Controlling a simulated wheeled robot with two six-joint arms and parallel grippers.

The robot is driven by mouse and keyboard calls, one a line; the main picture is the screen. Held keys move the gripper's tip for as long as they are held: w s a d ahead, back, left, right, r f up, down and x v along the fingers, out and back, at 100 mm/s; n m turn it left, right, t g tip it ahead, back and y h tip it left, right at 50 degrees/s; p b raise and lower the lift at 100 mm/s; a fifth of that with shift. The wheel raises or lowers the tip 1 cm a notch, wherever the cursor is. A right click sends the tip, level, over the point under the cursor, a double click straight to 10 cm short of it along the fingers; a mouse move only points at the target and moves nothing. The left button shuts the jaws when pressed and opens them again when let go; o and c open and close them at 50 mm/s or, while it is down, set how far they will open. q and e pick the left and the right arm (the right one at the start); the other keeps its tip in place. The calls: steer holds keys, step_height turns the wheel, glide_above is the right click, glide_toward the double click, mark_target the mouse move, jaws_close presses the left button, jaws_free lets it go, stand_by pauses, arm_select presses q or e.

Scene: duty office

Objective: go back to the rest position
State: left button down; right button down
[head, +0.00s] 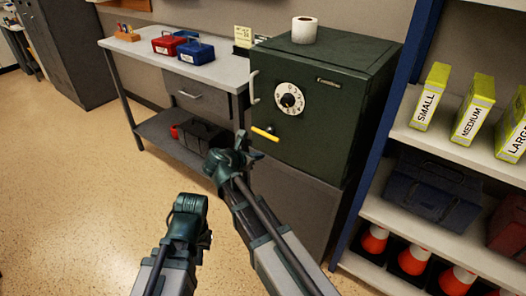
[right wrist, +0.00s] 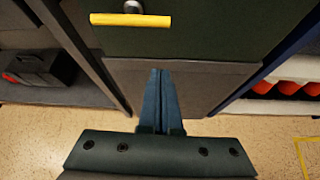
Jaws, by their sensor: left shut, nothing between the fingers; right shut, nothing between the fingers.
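My left gripper (head: 195,218) is low in the middle of the head view, over the floor, shut and apart from the furniture; its fingertips are hard to make out. My right gripper (head: 238,150) is in front of the dark green safe (head: 337,102), just left of and below its yellow handle (head: 265,133). In the right wrist view its two blue fingers (right wrist: 160,98) lie together with nothing between them. The yellow handle also shows at the top of that view (right wrist: 130,19), beyond the fingertips. The safe's door looks closed.
A grey workbench (head: 225,68) on the left bears a red box (head: 168,44) and a blue box (head: 195,52). A paper roll (head: 304,30) stands on the safe. Shelves (head: 450,150) with labelled binders and traffic cones are at the right. The floor (head: 80,200) at left is clear.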

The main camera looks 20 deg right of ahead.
arm_select(q)
steer(key=shift+r, duration=0.15)
arm_select(e)
steer(key=shift+s+a+r, duration=0.2)
steer(key=shift+s+a, duration=0.05)
steer(key=shift+a, duration=0.05)
